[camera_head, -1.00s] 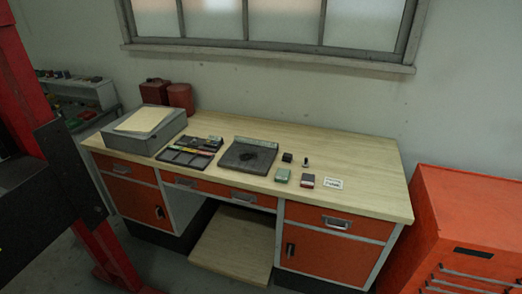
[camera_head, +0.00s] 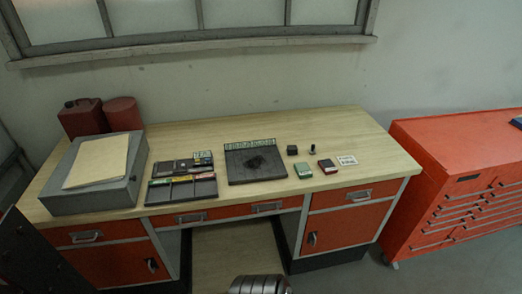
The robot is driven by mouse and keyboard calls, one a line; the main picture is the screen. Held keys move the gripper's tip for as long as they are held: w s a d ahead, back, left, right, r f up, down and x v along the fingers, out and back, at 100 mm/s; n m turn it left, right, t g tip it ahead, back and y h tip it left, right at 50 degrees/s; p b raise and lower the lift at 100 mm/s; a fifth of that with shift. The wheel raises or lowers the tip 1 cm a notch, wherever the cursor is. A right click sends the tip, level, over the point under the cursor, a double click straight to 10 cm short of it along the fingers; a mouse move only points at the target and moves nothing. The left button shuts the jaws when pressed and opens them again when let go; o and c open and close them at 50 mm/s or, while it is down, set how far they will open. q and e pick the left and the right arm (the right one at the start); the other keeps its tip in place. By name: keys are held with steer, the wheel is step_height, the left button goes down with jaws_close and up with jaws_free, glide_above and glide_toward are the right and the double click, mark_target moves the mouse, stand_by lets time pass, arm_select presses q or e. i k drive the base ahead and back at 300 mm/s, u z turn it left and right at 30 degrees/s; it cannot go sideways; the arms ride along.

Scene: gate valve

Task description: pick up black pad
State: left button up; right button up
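A flat dark square pad (camera_head: 237,175) lies on the wooden workbench (camera_head: 330,130), with a greenish printed strip along its back edge and a blacker irregular patch in its middle. A small black block (camera_head: 292,150) sits just right of it. I cannot tell for certain which of these the task calls the black pad.
A grey box (camera_head: 95,195) with a paper pad and red cans (camera_head: 82,118) stand at the left. Compartment trays (camera_head: 182,187), a green box (camera_head: 303,171), a red box (camera_head: 327,166), a small stamp-like piece (camera_head: 312,149) and a white card (camera_head: 347,160) lie nearby. A red tool cabinet (camera_head: 450,155) stands right.

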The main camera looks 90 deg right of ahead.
mark_target(291, 149)
steer(key=i, duration=0.25)
steer(key=z, duration=3.05)
